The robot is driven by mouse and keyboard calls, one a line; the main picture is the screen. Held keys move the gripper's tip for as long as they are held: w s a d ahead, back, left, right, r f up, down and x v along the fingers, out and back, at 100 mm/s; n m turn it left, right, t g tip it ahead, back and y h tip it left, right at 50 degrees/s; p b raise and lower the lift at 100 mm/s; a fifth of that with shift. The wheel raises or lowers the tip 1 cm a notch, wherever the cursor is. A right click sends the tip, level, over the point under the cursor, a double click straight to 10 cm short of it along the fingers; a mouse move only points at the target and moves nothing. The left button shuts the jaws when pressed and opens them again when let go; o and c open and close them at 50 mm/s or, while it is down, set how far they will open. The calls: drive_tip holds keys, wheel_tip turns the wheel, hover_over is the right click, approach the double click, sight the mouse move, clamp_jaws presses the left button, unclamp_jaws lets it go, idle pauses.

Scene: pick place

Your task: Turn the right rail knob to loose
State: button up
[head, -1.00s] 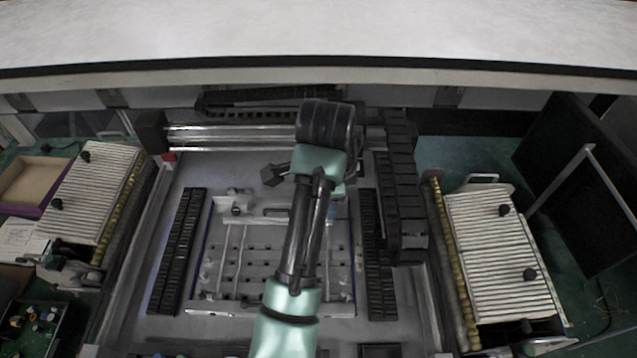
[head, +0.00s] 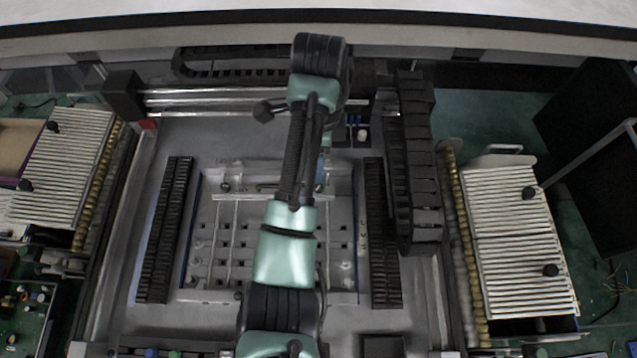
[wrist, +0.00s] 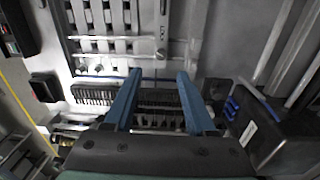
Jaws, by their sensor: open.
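My gripper (wrist: 158,75) is open in the wrist view, with two blue fingers apart and nothing between them. The fingers hang over the edge of the grey fixture plate (wrist: 215,25), beside a dark ribbed strip. A small round knob (wrist: 98,68) shows on the fixture, left of the fingers and apart from them. In the head view, a knob (head: 225,187) sits at the left end of the rail at the back of the fixture (head: 212,235). My arm covers the rail's right part, so I cannot tell where the right rail knob is or how it is turned.
Dark ribbed strips (head: 167,230) (head: 382,235) flank the fixture. A black cable chain (head: 415,165) stands to its right. White slatted trays (head: 65,170) (head: 515,235) lie at both sides. A dark block with blue parts (wrist: 265,125) is close to the right finger.

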wheel_tip(320, 180, down, 9)
drive_tip(key=shift+p, duration=0.45)
drive_tip(key=shift+c, duration=0.3)
clamp_jaws()
